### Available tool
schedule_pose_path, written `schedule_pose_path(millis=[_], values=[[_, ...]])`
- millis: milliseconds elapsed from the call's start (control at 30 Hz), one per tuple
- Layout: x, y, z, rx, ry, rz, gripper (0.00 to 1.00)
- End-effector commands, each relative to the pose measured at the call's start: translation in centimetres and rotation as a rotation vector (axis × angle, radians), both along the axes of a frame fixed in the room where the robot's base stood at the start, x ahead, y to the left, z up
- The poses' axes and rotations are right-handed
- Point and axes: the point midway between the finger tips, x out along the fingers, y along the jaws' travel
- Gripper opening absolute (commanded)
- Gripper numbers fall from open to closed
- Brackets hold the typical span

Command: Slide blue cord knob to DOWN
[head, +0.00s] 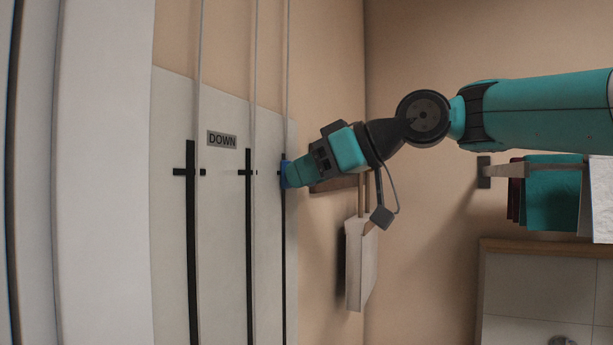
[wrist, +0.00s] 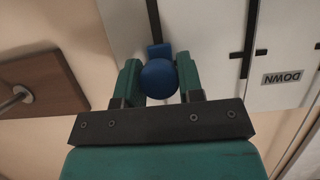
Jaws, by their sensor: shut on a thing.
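The blue cord knob (head: 284,175) sits on the rightmost of three cord tracks in the head view, about level with the black cross marks on the other two. It shows as a round blue ball in the wrist view (wrist: 158,80), with a blue block behind it. My gripper (head: 291,174) is at the knob; in the wrist view its green fingers (wrist: 158,72) are on both sides of the ball, shut on it. The DOWN label (head: 222,140) is on the pale panel, slightly above the marks; it appears upside down in the wrist view (wrist: 283,77).
The left track (head: 192,250) and middle track (head: 249,250) run beside the knob's track. Folded cloths (head: 553,195) hang farther right. A brown board (wrist: 42,85) with a peg is left in the wrist view.

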Motion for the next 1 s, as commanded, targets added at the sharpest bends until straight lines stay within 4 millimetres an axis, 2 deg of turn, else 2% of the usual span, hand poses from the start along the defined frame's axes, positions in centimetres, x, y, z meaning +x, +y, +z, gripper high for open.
schedule_pose_path(millis=[167, 200, 300, 767, 867, 1000], values=[[0.0, 0.0, -0.2, -0.002, 0.003, 0.001, 0.0], [0.0, 0.0, -0.2, -0.002, 0.003, 0.001, 0.37], [0.0, 0.1, -0.2, -0.002, 0.003, 0.001, 0.6], [-0.1, -0.1, -0.1, -0.001, 0.001, 0.002, 0.6], [-0.3, -1.1, 0.3, 0.0, -0.001, 0.0, 0.6], [-1.2, -3.7, 1.3, 0.0, -0.004, -0.003, 0.6]])
